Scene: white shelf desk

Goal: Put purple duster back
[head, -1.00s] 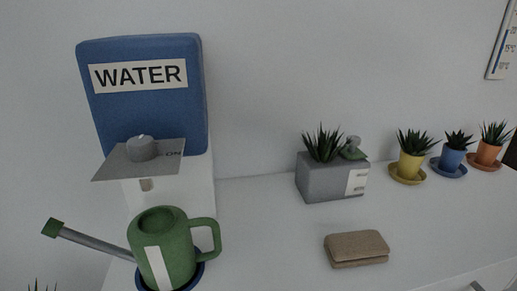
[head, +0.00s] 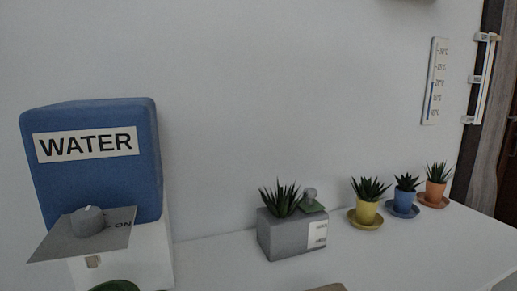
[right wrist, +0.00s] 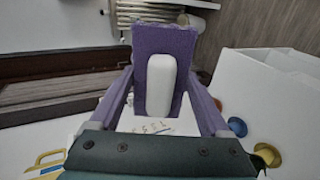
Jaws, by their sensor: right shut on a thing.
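The purple duster (right wrist: 180,48) with its white oblong grip (right wrist: 160,80) shows in the right wrist view. My right gripper (right wrist: 160,85) is shut on it, with one finger on each side. The duster is in front of the wrist camera; the head view does not show it. My left gripper is not in view.
A blue WATER tank (head: 95,180) stands at left. A grey planter (head: 285,240) and yellow (head: 367,212), blue (head: 404,202) and orange (head: 435,193) pots stand along the white desk's back. A thermometer (head: 434,82) hangs above. Dark wood (head: 495,150) lies at right.

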